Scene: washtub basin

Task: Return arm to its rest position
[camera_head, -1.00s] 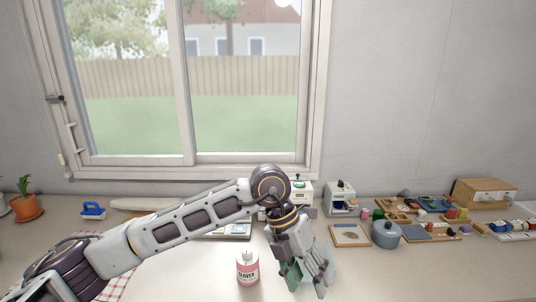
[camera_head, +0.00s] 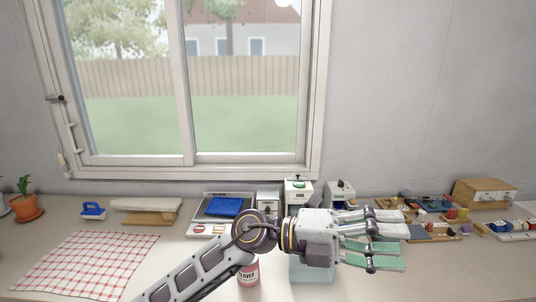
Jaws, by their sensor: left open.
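My left arm comes in from the bottom left, and its gripper (camera_head: 372,243) points to the right above the counter. The left gripper is open, with its green-padded fingers apart and nothing visible between them. A pink-and-white labelled can (camera_head: 249,272) stands on the counter, partly hidden behind my left arm. A pale blue-grey container (camera_head: 311,272) shows below the gripper's palm, mostly covered by it. My right gripper is not in view.
A checked cloth (camera_head: 85,262) lies at the left. A scale with a blue tray (camera_head: 226,207), a small ironing board (camera_head: 147,205), a blue-handled brush (camera_head: 93,210) and a potted plant (camera_head: 27,203) stand behind. Crowded sewing-type trays and a wooden box (camera_head: 484,193) fill the back right.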

